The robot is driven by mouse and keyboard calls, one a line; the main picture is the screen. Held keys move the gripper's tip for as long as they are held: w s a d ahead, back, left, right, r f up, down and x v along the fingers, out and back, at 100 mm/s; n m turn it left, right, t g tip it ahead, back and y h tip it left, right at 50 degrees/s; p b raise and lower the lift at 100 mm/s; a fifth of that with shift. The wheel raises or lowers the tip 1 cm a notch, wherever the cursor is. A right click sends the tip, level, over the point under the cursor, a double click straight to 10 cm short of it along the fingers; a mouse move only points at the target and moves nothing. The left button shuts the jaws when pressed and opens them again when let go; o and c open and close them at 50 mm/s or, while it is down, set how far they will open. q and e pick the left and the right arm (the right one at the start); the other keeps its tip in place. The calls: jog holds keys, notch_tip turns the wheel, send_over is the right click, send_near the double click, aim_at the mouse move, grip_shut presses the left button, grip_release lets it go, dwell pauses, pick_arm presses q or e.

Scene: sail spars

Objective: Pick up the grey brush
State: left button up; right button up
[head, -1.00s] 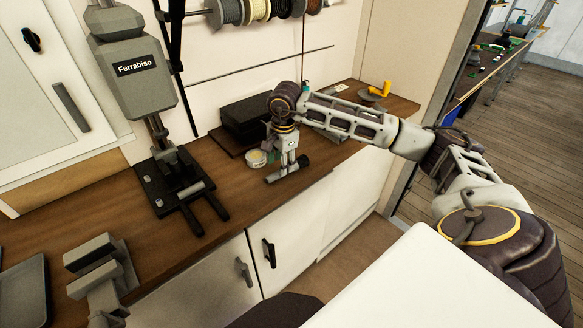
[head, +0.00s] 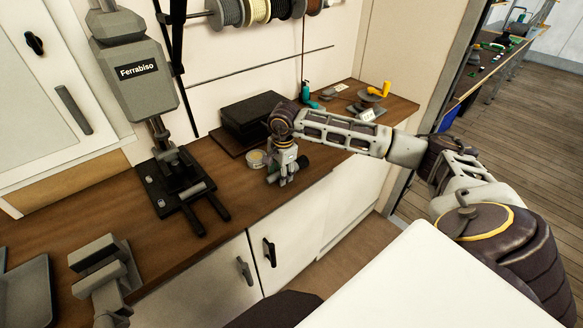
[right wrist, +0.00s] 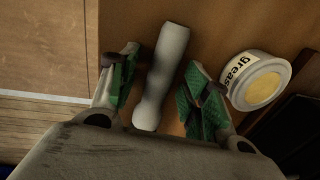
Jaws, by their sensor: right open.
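The grey brush (right wrist: 165,75) lies on the brown workbench (head: 118,225) near its front edge. In the right wrist view its pale handle runs between the two green-padded fingers of my right gripper (right wrist: 162,62). The fingers are spread, one on each side of the brush, with gaps beside it. My left gripper is not in view.
A grease tin (head: 256,159) stands close to the right gripper, beside one finger in the wrist view. A black box (head: 250,113) sits behind. A press labelled Ferrabiso (head: 140,80) and a grey vise (head: 100,262) are to the left. White cabinets are below the bench.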

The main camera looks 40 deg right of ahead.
dwell(0.4)
grip_shut()
jog(key=shift+r, duration=0.15)
notch_tip(320, 180, up, 8)
jog(key=shift+f+b, duration=0.1)
jog(key=shift+b, duration=0.6)
jog(key=shift+r, duration=0.95)
